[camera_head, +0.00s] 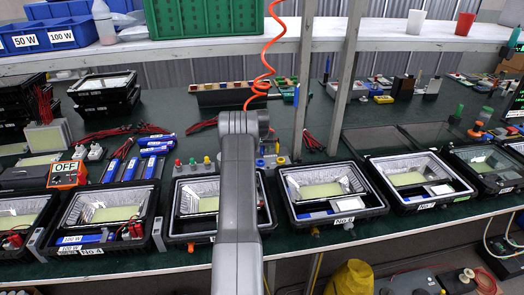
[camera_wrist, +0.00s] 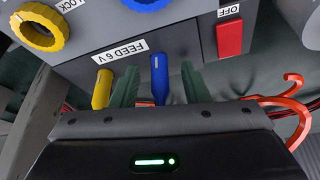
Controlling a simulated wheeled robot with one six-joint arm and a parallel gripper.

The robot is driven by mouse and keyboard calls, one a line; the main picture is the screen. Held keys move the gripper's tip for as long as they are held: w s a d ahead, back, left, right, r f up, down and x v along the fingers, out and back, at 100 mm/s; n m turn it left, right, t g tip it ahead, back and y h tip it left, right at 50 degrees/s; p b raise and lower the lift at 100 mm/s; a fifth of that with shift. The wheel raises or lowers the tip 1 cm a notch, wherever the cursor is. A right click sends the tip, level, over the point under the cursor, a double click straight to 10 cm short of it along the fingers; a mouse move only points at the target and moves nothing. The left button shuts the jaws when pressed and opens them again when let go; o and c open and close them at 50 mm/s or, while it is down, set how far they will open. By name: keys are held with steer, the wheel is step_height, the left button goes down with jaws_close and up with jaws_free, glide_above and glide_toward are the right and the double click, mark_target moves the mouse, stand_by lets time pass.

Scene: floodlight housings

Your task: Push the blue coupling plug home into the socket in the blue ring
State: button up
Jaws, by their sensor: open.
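The blue coupling plug (camera_wrist: 159,82) shows in the wrist view in front of a grey box's lower edge, between my fingers. My gripper (camera_wrist: 159,68) is open, with one green finger on each side of the plug and a visible gap to each. The plug's lower end is hidden behind the gripper body. The blue ring (camera_wrist: 146,4) is at the top edge of the wrist view, partly cut off, apart from the plug in the picture; its socket opening does not show. In the head view my arm hides the gripper.
A yellow plug (camera_wrist: 102,88) stands close outside the left finger. The grey box carries a yellow ring (camera_wrist: 40,27), a FEED 6 V label (camera_wrist: 120,52) and a red OFF switch (camera_wrist: 230,38). A red cable (camera_wrist: 285,95) curls at right. Open floodlight housings (camera_head: 330,192) line the bench front.

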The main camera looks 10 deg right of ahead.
jaws_close()
steer(key=shift+r, duration=0.1)
step_height(320, 180, up, 9)
steer(key=shift+r+b, duration=0.1)
steer(key=shift+b, duration=0.8)
steer(key=shift+s+r, duration=0.2)
steer(key=shift+r, duration=0.1)
steer(key=s+a+p, duration=0.2)
steer(key=s+p, duration=0.3)
steer(key=s, duration=0.2)
steer(key=shift+s+f, duration=0.25)
steer(key=shift+s, duration=0.1)
